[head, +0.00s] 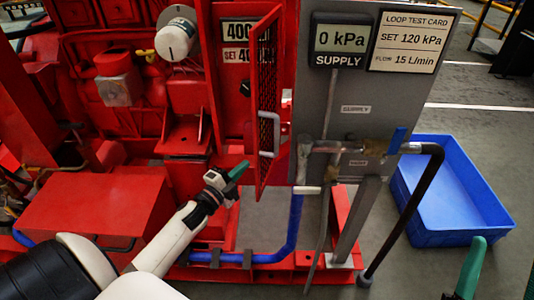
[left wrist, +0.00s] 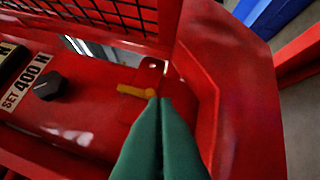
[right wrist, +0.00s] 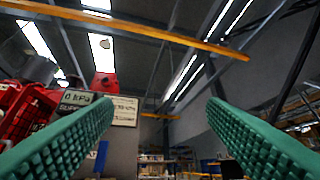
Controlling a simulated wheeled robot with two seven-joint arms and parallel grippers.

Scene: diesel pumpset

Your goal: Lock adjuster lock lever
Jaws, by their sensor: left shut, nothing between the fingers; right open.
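A small orange-yellow lever (left wrist: 136,91), which looks like the adjuster lock lever, sits on the red panel in the left wrist view. It points left, with its right end at the fingertips. My left gripper (left wrist: 158,98) is shut and empty, its green tips right at the lever; I cannot tell whether they touch it. The left gripper (head: 239,170) in the head view is by the lower edge of the mesh door, and the lever is not seen there. My right gripper (right wrist: 160,108) is open and empty, facing the room. One green finger of it shows at lower right in the head view.
A black knob (left wrist: 50,86) sits beside a "SET 400 N" label (left wrist: 27,84). A red mesh door (head: 267,110) stands open beside the grey panel (head: 345,95), which bears a 0 kPa display (head: 340,40). A blue tray (head: 455,190) lies on the floor at right.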

